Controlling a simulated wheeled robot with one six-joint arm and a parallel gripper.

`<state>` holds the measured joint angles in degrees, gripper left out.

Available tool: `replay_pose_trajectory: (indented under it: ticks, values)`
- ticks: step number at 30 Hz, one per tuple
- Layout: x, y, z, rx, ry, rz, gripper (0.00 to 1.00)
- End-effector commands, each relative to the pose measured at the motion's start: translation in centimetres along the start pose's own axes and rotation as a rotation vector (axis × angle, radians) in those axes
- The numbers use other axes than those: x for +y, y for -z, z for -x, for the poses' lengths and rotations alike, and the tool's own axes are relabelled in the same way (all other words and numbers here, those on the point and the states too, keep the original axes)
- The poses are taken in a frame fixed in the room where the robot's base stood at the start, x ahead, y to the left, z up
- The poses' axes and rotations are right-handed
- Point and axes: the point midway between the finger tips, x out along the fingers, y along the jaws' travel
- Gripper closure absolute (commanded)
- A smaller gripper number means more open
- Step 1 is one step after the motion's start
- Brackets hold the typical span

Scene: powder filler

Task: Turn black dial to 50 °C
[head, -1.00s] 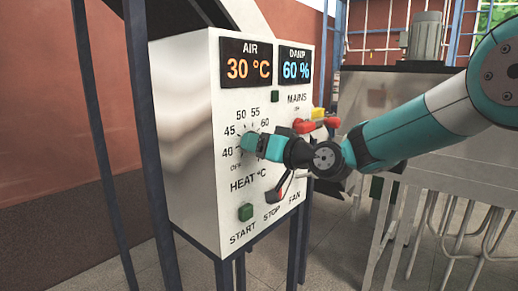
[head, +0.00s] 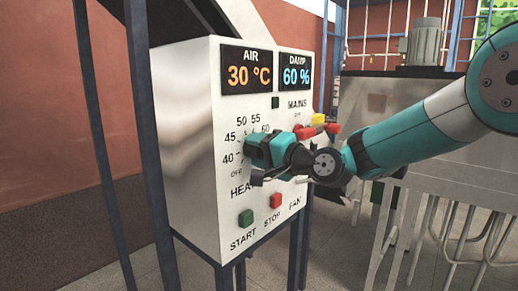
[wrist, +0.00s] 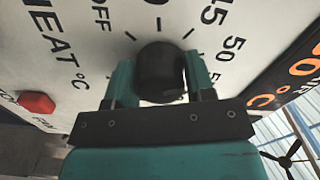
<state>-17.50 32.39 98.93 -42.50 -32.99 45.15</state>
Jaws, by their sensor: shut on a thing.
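The black dial (wrist: 160,71) sits between the two teal fingers of my gripper in the wrist view. My gripper (wrist: 160,82) is shut on the dial, one finger on each side. In the head view my gripper (head: 257,149) is at the dial on the white control panel (head: 224,200) and hides the dial. Scale labels 40, 45, 50, 55 and 60 show around it, with OFF at the lower left. I cannot make out the dial's pointer mark in either view. The air display (head: 248,72) reads 30 °C.
The damp display (head: 295,70) reads 60 %. A red and yellow mains switch (head: 318,127) sticks out right of the dial, close to my wrist. Below are a green start button (head: 246,217) and a red stop button (head: 275,200). Dark posts stand at the left.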

Motion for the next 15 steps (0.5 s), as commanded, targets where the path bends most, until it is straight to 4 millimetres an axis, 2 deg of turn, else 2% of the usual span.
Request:
replay_pose_trajectory:
  ticks: [7, 15]
  values:
    - [0.03, -0.12, 0.02, -0.004, -0.003, -0.108, 0.74]
    - [0.07, -0.14, 0.02, -0.004, -0.003, -0.148, 0.74]
